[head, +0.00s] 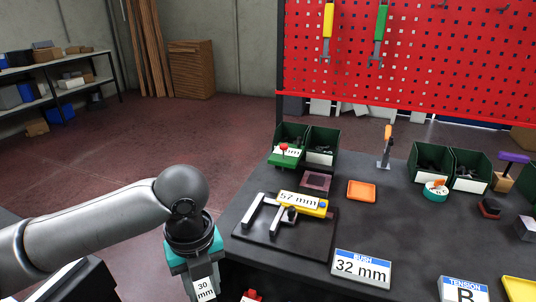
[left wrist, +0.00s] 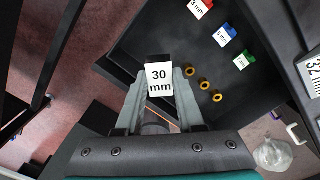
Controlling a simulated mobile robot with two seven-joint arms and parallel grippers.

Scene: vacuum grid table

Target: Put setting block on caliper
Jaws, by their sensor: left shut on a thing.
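My left gripper (head: 203,277) is shut on the setting block (head: 205,290), a block with a white "30 mm" label, at the bottom of the head view. In the left wrist view the setting block (left wrist: 159,78) is between the two fingers (left wrist: 160,92), its label facing the camera. What looks like the caliper (head: 262,213), with pale jaws and a yellow "57 mm" part, lies on a dark plate (head: 307,246) on the table. The gripper is left of and nearer than the caliper, apart from it. My right gripper is not in view.
The table (head: 235,205) also holds a "BUSH 32 mm" sign (head: 361,268), an orange tray (head: 361,191) and green bins (head: 322,146). A dark recess in the wrist view holds labelled red, blue (left wrist: 225,35) and green blocks, with yellow rings (left wrist: 204,86) nearby.

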